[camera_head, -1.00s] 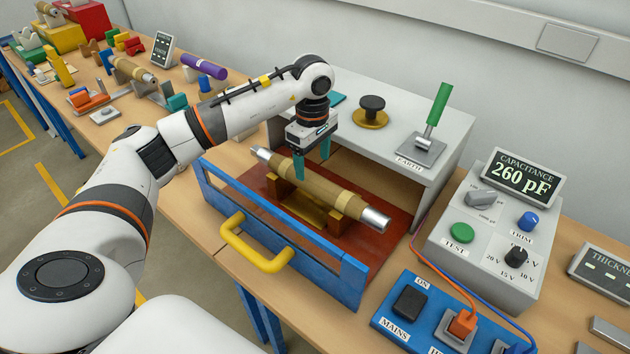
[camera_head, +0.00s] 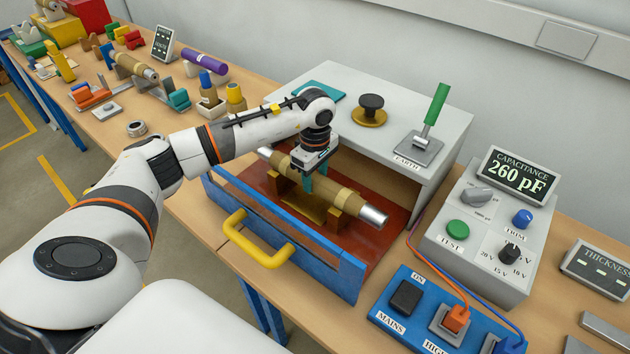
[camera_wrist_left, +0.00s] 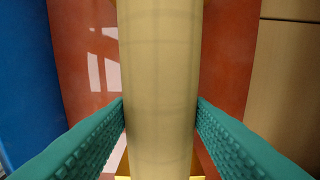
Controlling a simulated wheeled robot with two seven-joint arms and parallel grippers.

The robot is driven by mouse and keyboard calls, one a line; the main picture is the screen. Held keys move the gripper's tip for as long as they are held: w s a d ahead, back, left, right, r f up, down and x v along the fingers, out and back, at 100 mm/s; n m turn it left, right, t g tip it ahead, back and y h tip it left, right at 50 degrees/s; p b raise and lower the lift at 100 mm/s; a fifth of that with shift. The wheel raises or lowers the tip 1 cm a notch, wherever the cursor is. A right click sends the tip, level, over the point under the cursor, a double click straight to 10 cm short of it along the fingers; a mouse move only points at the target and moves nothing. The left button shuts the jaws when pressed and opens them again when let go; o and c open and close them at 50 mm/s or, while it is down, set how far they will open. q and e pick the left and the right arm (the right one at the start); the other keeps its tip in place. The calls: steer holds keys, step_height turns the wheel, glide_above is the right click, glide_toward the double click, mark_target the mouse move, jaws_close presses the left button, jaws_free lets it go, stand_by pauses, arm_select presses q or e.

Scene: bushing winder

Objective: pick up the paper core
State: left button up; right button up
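The paper core (camera_head: 345,198) is a tan roll with metal ends. It lies level across brown supports (camera_head: 334,217) in the blue-fronted drawer (camera_head: 320,265), which stands open. My left gripper (camera_head: 314,182) points down at the middle of the core, with its teal fingers on either side. In the left wrist view the core (camera_wrist_left: 160,50) runs up the picture and the fingertips (camera_wrist_left: 160,102) meet both its edges, with no clear gap. The gripper appears shut on it. The far finger is partly hidden in the head view. My right gripper is out of view.
The grey cabinet (camera_head: 455,140) stands right behind the drawer, with a green-handled lever (camera_head: 435,105) on top. A yellow handle (camera_head: 255,243) sticks out in front. The capacitance meter (camera_head: 475,240) and the blue switch panel (camera_head: 400,320) stand to the right.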

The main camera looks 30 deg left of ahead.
arm_select(q)
jaws_close()
steer(key=shift+w+r, duration=0.1)
